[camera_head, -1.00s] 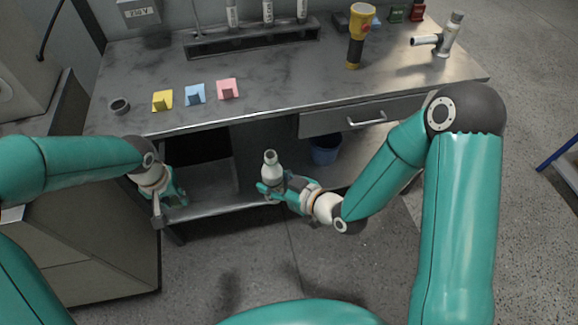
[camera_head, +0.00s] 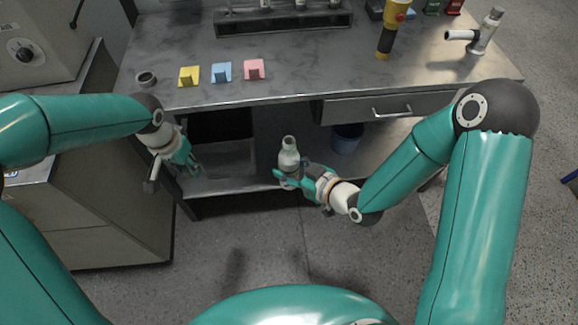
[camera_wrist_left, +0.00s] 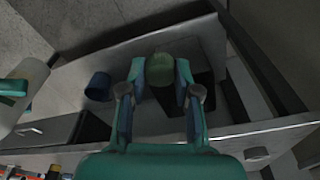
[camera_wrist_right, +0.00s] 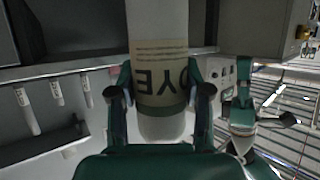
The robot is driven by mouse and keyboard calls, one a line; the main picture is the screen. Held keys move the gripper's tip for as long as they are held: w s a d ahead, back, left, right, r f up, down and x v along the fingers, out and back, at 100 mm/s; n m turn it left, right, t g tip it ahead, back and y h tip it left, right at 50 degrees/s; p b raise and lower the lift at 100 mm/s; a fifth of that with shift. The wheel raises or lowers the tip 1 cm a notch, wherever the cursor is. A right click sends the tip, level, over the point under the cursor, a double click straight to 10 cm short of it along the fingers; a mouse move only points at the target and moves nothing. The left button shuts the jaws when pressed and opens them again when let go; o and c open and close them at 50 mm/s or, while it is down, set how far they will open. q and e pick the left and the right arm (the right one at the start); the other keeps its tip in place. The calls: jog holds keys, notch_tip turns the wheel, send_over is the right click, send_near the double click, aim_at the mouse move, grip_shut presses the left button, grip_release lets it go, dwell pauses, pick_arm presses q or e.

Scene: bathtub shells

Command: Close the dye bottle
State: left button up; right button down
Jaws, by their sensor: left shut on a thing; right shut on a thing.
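The dye bottle (camera_head: 289,158) is white and upright in front of the workbench, its narrow neck bare at the top. In the right wrist view its label (camera_wrist_right: 160,65) reads DYE upside down. My right gripper (camera_head: 286,180) is shut around the bottle's lower body. My left gripper (camera_head: 192,168) is to the left of the bottle, clearly apart from it. In the left wrist view a dull green round cap (camera_wrist_left: 160,69) is held between its fingertips. The cap is hard to make out in the head view.
The grey workbench (camera_head: 330,60) carries yellow (camera_head: 189,76), blue (camera_head: 221,71) and pink (camera_head: 254,69) pieces and a small dark ring (camera_head: 146,79). A blue bin (camera_head: 347,138) stands below. The space between my grippers is free.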

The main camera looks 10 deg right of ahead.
pick_arm(q)
jog(key=w+d+r+m, duration=0.2)
jog(key=d+r+m, duration=0.2)
jog(key=d+r, duration=0.75)
notch_tip(320, 180, up, 6)
jog(key=m, duration=0.3)
send_over(289, 157)
jog(key=w, duration=0.2)
jog(key=shift+s+d+f+g+h, duration=0.2)
jog(key=shift+f+g+h, duration=0.1)
jog(key=shift+h, duration=0.1)
jog(key=shift+a, duration=0.1)
jog(key=shift+f, duration=1.95)
jog(key=shift+f, duration=0.85)
jog(key=shift+f, duration=0.55)
